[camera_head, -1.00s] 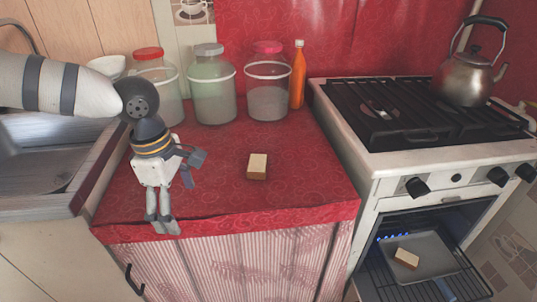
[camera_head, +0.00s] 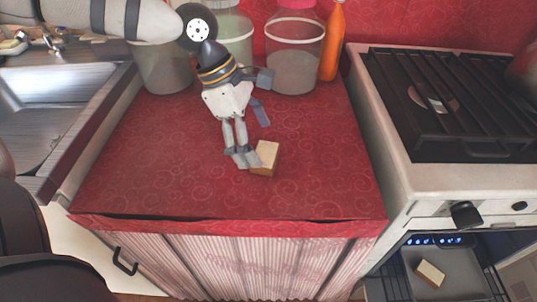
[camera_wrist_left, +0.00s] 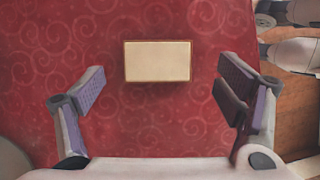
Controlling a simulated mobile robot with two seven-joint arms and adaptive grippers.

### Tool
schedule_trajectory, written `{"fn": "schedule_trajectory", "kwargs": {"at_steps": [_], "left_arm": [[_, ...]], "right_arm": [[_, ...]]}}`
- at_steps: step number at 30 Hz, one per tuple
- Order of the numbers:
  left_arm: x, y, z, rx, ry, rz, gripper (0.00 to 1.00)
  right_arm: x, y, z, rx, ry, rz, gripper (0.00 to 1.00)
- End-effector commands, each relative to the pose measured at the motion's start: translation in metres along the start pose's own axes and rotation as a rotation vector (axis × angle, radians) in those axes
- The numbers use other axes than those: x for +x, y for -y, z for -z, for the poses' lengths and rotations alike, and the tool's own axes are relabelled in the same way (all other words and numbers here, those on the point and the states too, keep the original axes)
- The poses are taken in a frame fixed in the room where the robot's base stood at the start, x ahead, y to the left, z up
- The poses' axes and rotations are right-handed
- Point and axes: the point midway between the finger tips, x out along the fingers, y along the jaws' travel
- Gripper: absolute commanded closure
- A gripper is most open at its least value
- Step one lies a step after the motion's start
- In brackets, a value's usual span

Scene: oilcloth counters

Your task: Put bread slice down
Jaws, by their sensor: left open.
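A small bread slice (camera_head: 266,158), pale on top with a brown crust edge, lies flat on the red counter cloth (camera_head: 170,180). In the left wrist view the bread slice (camera_wrist_left: 158,61) lies a little above the middle, with bare cloth around it. My left gripper (camera_head: 252,137) is open above the counter, close to the slice. In the left wrist view its two spread fingers (camera_wrist_left: 163,92) stand left and right of the slice, with nothing held between them. A second bread slice (camera_head: 430,274) lies on the tray (camera_head: 457,263) in the open oven. My right gripper is not in view.
Glass jars (camera_head: 293,57) and an orange bottle (camera_head: 332,42) stand along the back of the counter. The sink (camera_head: 50,105) is at left, the stove (camera_head: 425,105) at right. The counter's front left is clear.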

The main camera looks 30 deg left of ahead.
Motion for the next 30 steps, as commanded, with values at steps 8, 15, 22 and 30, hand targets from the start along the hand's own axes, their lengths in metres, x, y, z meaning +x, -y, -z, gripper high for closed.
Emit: {"fn": "schedule_trajectory", "kwargs": {"at_steps": [8,15,22,30], "left_arm": [[0.036,-0.002,0.002,-0.001,-0.002,0.004,0.14],[0.034,-0.002,0.002,-0.001,-0.001,0.001,0.35],[0.034,-0.002,0.002,-0.001,-0.002,0.002,0.56],[0.028,-0.003,-0.001,0.000,0.000,-0.001,0.60]], "right_arm": [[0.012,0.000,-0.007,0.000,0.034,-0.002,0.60],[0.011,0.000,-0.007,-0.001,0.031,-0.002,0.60],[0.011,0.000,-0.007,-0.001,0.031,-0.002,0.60],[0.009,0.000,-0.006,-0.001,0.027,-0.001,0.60]]}}
